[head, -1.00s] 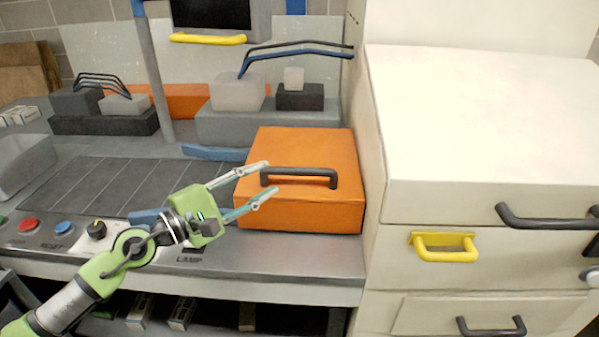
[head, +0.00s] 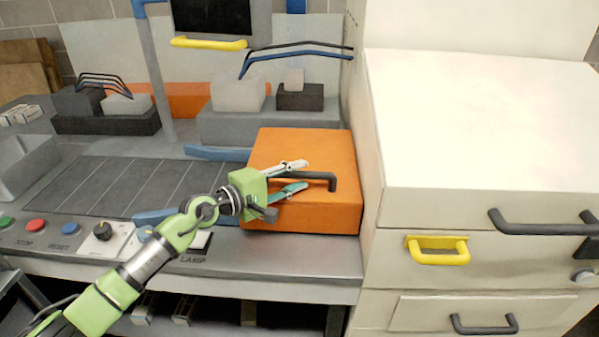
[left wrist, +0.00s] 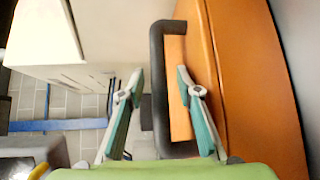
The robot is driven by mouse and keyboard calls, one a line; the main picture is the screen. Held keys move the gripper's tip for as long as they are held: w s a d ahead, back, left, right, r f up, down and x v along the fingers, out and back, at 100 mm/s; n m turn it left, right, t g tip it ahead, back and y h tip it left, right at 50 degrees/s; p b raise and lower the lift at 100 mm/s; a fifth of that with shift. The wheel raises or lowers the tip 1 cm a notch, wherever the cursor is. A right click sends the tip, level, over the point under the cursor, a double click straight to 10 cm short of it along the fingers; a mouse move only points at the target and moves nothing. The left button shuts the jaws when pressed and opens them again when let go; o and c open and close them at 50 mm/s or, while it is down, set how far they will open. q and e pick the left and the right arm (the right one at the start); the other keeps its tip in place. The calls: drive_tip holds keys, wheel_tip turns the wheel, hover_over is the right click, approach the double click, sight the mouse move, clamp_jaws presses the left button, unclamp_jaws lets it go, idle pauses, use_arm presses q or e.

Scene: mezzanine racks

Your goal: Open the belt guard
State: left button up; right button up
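The belt guard is an orange box-like cover (head: 290,149) on the bench, against the cream cabinet; it looks closed. A dark handle (head: 333,182) stands on its top. My left gripper (head: 302,175) is over the guard at the handle, its two pale-and-teal fingers spread and partly hiding the bar. In the left wrist view the dark handle (left wrist: 160,108) runs between the open fingers (left wrist: 160,72), with gaps on both sides. The orange cover (left wrist: 245,90) fills the right of that view. My right gripper is not in view.
The cream cabinet (head: 480,130), with black handles and a yellow handle (head: 438,250), stands right beside the guard. A dark belt (head: 130,185) lies left of it. Knobs and buttons (head: 103,232) line the bench front. A blue bar (head: 217,154) lies behind.

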use_arm(q)
drive_tip(key=shift+w+d, duration=0.35)
drive_tip(key=shift+d, duration=0.05)
clamp_jaws()
drive_tip(key=w+r+n+g+y+p, duration=0.1)
drive_tip(key=w+r+g+p, duration=0.1)
drive_tip(key=r, duration=0.7)
drive_tip(key=w+r+n+g+p, duration=0.1)
drive_tip(key=w+r+n+p, duration=0.1)
drive_tip(key=w+r+p, duration=0.2)
drive_tip(key=w+r, duration=0.3)
drive_tip(key=r, duration=0.2)
drive_tip(key=shift+r+g+y, duration=0.15)
drive_tip(key=shift+g+y, duration=0.25)
drive_tip(key=shift+w, duration=0.1)
